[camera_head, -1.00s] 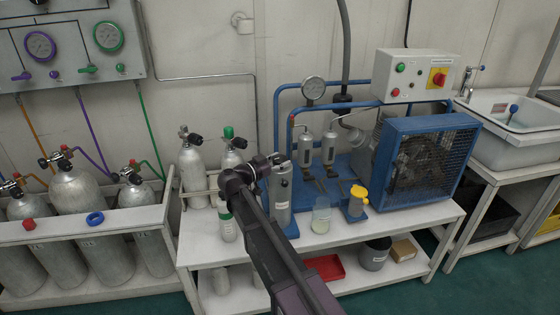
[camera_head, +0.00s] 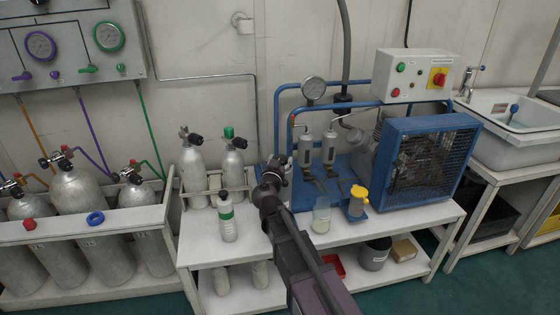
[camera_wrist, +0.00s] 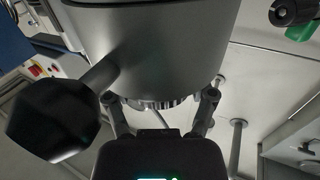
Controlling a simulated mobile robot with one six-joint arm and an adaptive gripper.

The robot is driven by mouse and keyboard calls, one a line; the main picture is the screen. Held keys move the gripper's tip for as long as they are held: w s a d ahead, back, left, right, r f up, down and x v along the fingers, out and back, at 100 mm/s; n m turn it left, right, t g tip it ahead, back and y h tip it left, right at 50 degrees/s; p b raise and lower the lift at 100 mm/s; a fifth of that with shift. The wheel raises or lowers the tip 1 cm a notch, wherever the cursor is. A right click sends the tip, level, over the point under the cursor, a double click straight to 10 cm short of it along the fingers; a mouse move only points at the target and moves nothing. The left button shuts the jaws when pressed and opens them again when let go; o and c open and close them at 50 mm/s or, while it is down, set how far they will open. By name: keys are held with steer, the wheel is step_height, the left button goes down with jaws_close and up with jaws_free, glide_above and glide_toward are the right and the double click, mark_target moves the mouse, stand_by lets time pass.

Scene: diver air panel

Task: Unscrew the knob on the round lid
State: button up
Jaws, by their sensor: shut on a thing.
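In the wrist view a grey metal housing (camera_wrist: 150,45) fills the top middle. A knurled round part (camera_wrist: 160,102), which looks like the knob on the lid, shows at its end. My gripper (camera_wrist: 160,106) has a finger on each side of this part and is shut on it. A stem leaves the housing to the lower left and ends in a faceted black knob (camera_wrist: 52,118), apart from the fingers. In the head view my gripper (camera_head: 277,168) is at the front left of the blue compressor frame. My arm hides most of the housing and the lid there.
A green-labelled bottle (camera_head: 228,220) stands close left of my arm. A beaker (camera_head: 321,214) and a yellow-topped jar (camera_head: 357,201) stand to its right. Two gas cylinders (camera_head: 193,165) stand behind on the left. The blue compressor frame (camera_head: 430,125) takes up the bench's right.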

steer(key=shift+n+y, duration=1.9)
steer(key=shift+y, duration=1.4)
steer(key=shift+n+g+y, duration=0.9)
steer(key=shift+n+y, duration=0.8)
steer(key=shift+y, duration=0.5)
steer(key=o, duration=1.1)
steer(key=shift+a, duration=0.1)
steer(key=shift+c, duration=0.2)
steer(key=shift+v, duration=3.8)
